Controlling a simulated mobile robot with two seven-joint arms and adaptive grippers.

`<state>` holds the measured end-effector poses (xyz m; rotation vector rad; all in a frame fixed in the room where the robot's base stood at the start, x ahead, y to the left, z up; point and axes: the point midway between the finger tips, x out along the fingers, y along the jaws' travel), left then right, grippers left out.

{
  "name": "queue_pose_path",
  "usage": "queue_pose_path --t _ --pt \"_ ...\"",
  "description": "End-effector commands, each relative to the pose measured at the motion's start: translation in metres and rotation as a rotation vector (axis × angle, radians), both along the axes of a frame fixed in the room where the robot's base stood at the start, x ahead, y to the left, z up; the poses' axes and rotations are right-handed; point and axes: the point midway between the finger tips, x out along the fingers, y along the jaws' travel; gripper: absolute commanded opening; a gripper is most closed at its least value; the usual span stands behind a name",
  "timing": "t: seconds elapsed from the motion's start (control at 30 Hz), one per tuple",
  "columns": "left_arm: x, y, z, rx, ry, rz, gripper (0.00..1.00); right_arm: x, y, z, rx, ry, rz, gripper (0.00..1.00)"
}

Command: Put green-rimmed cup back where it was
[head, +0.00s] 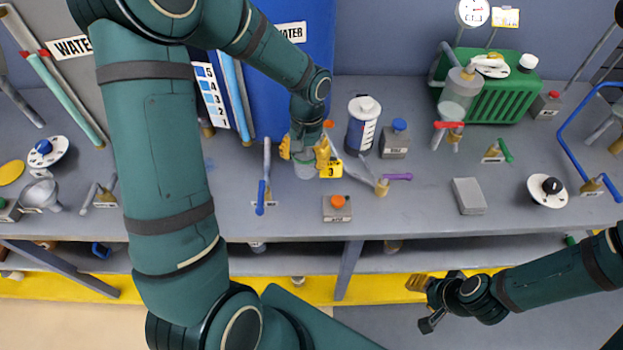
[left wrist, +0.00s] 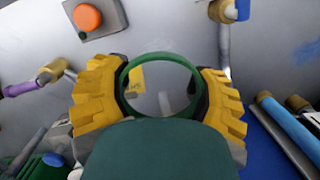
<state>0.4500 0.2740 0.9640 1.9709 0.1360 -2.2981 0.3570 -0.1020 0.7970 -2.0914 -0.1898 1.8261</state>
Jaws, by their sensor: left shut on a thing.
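The green-rimmed cup (left wrist: 160,62) is a clear cup with a green ring around its top. In the left wrist view it sits between the yellow fingers of my left gripper (left wrist: 160,95), which is shut on it from both sides. In the head view my left gripper (head: 308,150) is low over the bench, and the clear lower part of the cup (head: 304,171) shows beneath it. I cannot tell whether the cup's base touches the bench. My right gripper (head: 432,300) hangs in front of the bench, away from the cup, and its fingers look spread with nothing between them.
A yellow number tag (head: 330,168) is just right of the cup. A blue-handled valve (head: 264,185) is to the left, a purple-handled valve (head: 384,184) to the right. An orange-button box (head: 337,208) stands in front; a white-lidded jar (head: 362,125) is behind right.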

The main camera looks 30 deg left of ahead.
Motion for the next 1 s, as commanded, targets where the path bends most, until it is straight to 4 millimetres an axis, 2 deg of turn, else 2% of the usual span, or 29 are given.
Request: queue_pose_path --t 0.1,0.2,0.47,0.67,1.0 --pt "-0.001 0.000 -0.025 -0.001 0.006 0.000 0.26 -0.002 0.000 -0.005 0.000 0.004 0.003 0.49" --pt "-0.001 0.000 -0.042 -0.001 0.005 0.000 0.26 -0.003 0.000 -0.008 0.002 0.007 0.005 0.49" --pt "-0.001 0.000 -0.061 0.000 0.003 0.001 0.26 -0.004 0.001 -0.011 0.002 0.008 0.006 0.49" --pt "-0.001 0.000 -0.088 0.000 0.004 0.001 0.26 -0.005 0.001 -0.016 0.002 0.011 0.009 0.49" --pt "-0.001 0.000 -0.092 0.000 0.001 0.001 0.26 -0.006 0.001 -0.017 0.003 0.013 0.010 0.49"
